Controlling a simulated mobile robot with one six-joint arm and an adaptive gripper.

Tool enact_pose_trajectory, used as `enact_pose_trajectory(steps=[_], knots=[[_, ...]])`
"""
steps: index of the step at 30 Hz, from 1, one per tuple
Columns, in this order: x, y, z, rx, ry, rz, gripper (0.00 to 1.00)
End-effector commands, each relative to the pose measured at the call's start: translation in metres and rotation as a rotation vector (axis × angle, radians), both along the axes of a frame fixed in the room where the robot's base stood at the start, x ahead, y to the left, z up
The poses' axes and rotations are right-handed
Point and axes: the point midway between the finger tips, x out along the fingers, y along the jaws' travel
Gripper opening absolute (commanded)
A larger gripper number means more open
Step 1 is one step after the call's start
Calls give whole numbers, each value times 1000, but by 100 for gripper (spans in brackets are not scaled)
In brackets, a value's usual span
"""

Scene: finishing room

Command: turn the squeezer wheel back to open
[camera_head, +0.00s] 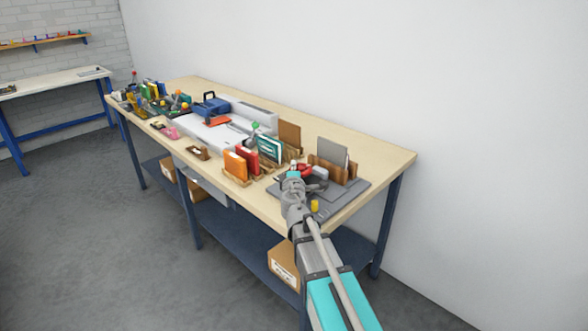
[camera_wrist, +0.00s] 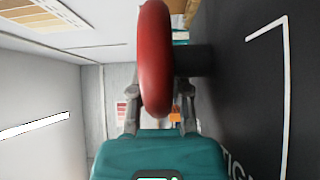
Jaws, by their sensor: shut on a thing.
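The red squeezer wheel (camera_wrist: 155,60) stands edge-on, large and close, in the middle of the wrist view. My gripper (camera_wrist: 159,108) is shut on its rim, with one finger on either side. A dark hub or shaft (camera_wrist: 195,60) joins the wheel on the right. In the head view, a little of the red wheel (camera_head: 304,169) shows beyond my gripper (camera_head: 294,176), at the right end of the bench. My arm and gripper hide much of the squeezer there. How far the wheel is turned cannot be told.
A grey board (camera_head: 345,200) lies under the squeezer, with a small yellow item (camera_head: 315,206) at its front. Upright panels in a wooden rack (camera_head: 333,160) stand close behind. Orange and red binders (camera_head: 236,166) stand to the left. The board's front right is mostly clear.

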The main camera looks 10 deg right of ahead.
Motion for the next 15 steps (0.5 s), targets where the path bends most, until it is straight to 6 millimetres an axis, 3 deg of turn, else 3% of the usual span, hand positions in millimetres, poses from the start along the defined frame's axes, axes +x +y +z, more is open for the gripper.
enact_pose_trajectory(steps=[15], knots=[[-3,0,0,0,0,112,0]])
